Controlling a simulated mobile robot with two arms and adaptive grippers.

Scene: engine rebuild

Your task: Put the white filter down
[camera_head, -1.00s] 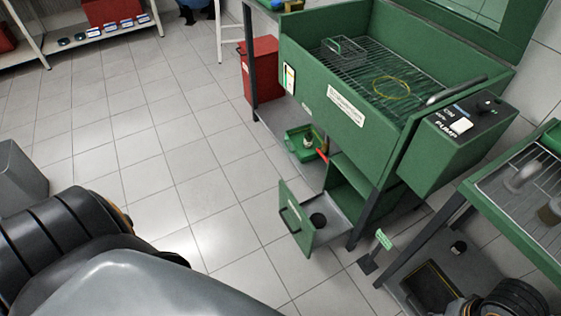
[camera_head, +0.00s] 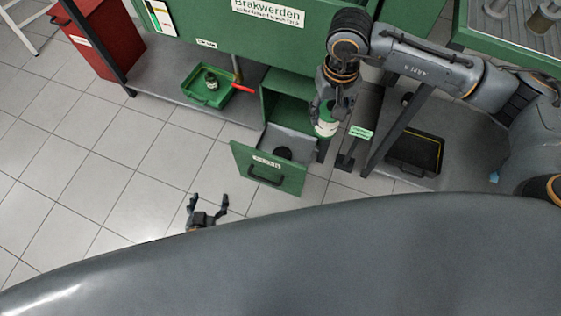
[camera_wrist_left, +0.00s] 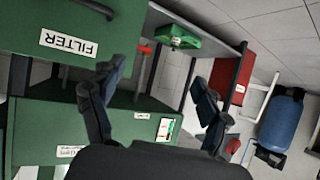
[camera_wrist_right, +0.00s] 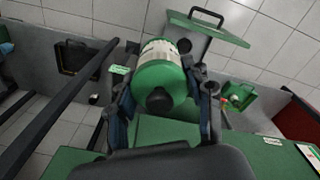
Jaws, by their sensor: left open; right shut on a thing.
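My right gripper (camera_wrist_right: 165,105) is shut on a green canister-shaped filter with a white band (camera_wrist_right: 160,70). In the head view the filter (camera_head: 326,124) hangs below the gripper (camera_head: 329,105), just right of the open green drawer. The drawer front (camera_head: 270,176) has a white label, and a dark round thing (camera_head: 284,154) shows in the grey drawer bottom. My left gripper (camera_head: 208,205) is open and empty, low and left of the drawer. In the left wrist view the label on a green panel (camera_wrist_left: 50,20) reads FILTER, and the left fingers (camera_wrist_left: 155,115) are wide apart.
A green tray (camera_head: 190,96) with a small jar (camera_head: 211,80) stands on the grey lower shelf (camera_head: 160,68), beside a red-handled tool (camera_head: 238,84). A black tray (camera_head: 412,168) lies right. A red bin (camera_head: 98,38) stands left. The tiled floor (camera_head: 110,165) is clear.

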